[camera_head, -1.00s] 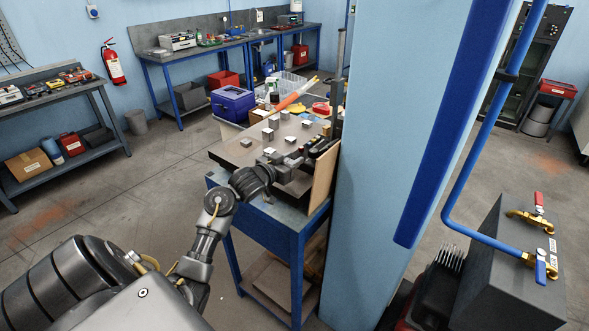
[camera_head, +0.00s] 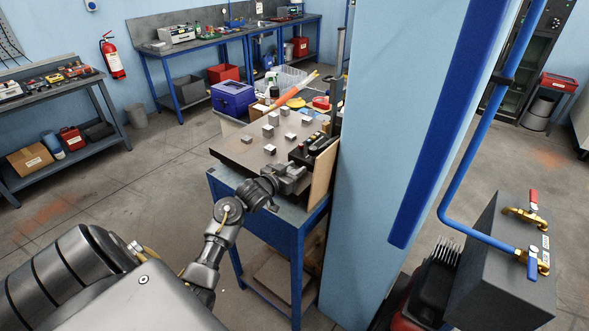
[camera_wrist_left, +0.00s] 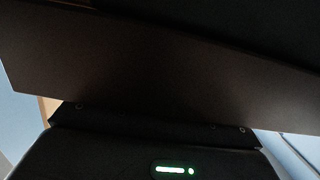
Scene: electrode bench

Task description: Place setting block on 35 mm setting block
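Several small grey setting blocks stand spread over the dark plate (camera_head: 232,154) on the blue bench. One block (camera_head: 270,149) is nearest the front, one (camera_head: 246,140) is at the left, and a taller one (camera_head: 268,131) is behind them. I cannot tell which is the 35 mm one. My left gripper (camera_head: 297,177) is at the plate's front right edge, low and apart from these blocks. Its fingers are too small and dark to judge, and no held block is visible. The left wrist view shows only a dark brown slab (camera_wrist_left: 150,80) close above the gripper's housing. My right gripper is out of view.
Black tools (camera_head: 310,148) lie at the plate's right edge beside an upright tan board (camera_head: 323,172). A light-blue pillar (camera_head: 375,200) stands right of the bench. A blue box (camera_head: 232,98) and an orange tube (camera_head: 288,93) are behind. The plate's front left is bare.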

